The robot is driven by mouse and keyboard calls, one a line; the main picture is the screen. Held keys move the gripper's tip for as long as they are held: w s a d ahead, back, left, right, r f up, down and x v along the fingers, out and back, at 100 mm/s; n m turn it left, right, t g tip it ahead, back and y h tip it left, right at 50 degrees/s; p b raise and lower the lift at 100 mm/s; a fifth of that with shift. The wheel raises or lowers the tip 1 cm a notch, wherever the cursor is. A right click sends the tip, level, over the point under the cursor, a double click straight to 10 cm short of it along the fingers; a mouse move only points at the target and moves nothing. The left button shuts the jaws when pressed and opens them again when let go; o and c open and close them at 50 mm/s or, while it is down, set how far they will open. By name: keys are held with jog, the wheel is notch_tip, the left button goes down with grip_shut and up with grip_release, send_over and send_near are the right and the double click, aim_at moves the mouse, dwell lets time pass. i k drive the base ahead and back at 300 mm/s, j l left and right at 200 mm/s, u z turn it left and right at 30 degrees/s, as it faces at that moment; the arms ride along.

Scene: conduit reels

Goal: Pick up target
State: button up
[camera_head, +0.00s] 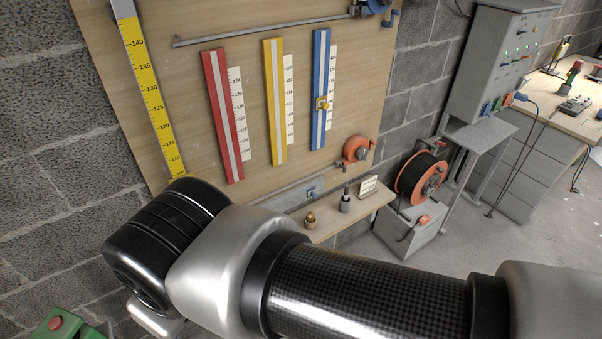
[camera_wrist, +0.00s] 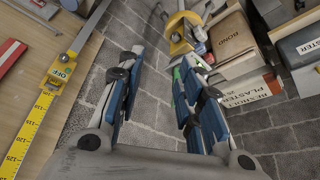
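The task names only a target, and no thing in view is marked as one. My gripper (camera_wrist: 160,58) is in the wrist view, its two blue-and-black fingers spread apart. The gap between them is empty, with grey block wall behind it. A yellow tool or device (camera_wrist: 181,45) shows beyond the fingertips, partly hidden by the right finger. In the head view my arm crosses the lower part of the picture, and the gripper's fingers cannot be seen there.
A wooden board (camera_head: 200,25) carries red (camera_head: 223,115), yellow (camera_head: 275,100) and blue (camera_head: 321,75) rails. A yellow ruler (camera_wrist: 32,130) with a yellow slider (camera_wrist: 62,72) is left of my fingers. Cable reels (camera_head: 421,178) stand beyond a small shelf (camera_head: 335,220).

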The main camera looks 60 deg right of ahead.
aim_at(321, 103)
jog(key=z, duration=2)
